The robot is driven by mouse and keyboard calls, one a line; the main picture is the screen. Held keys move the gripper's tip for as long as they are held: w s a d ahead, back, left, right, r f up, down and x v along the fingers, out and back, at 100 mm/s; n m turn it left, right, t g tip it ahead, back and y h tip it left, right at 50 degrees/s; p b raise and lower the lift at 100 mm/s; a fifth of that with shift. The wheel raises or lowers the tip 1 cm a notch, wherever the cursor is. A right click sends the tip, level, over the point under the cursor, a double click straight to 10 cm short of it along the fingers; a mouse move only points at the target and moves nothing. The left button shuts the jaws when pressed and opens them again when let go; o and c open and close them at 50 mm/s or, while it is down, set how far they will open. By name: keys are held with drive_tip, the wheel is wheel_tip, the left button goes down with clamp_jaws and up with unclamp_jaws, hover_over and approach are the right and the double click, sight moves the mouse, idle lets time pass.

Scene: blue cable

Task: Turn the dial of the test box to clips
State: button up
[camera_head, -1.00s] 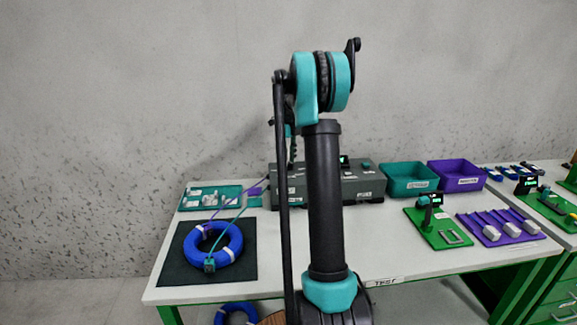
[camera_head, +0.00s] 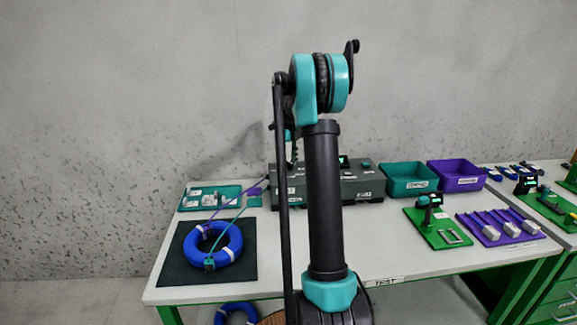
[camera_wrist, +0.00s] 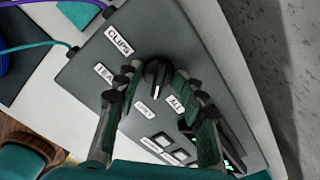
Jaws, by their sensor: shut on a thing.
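The test box (camera_head: 362,187) is a dark grey box at the back of the table, partly hidden behind my arm in the head view. In the wrist view the test box (camera_wrist: 85,75) fills the middle, with white labels on its top. One label (camera_wrist: 119,40) at the upper left appears to read CLIPS. The dial (camera_wrist: 156,72) is a black knob with a white pointer line, which points down in the picture, away from that label. My gripper (camera_wrist: 157,84) is shut on the dial, one finger on each side. The head view hides the dial and fingertips.
Cables run from the box's left side to a blue coil (camera_head: 230,243) on a dark mat (camera_head: 180,265). A teal bin (camera_head: 408,182) and a purple bin (camera_head: 457,178) stand right of the box. Square buttons and a green-lit display (camera_wrist: 228,165) lie near the right finger.

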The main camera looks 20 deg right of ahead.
drive_tip(key=shift+a, duration=0.1)
drive_tip(key=shift+o, duration=0.7)
drive_tip(key=shift+r, duration=3.5)
drive_tip(key=shift+c, duration=0.5)
drive_tip(key=shift+c, duration=0.4)
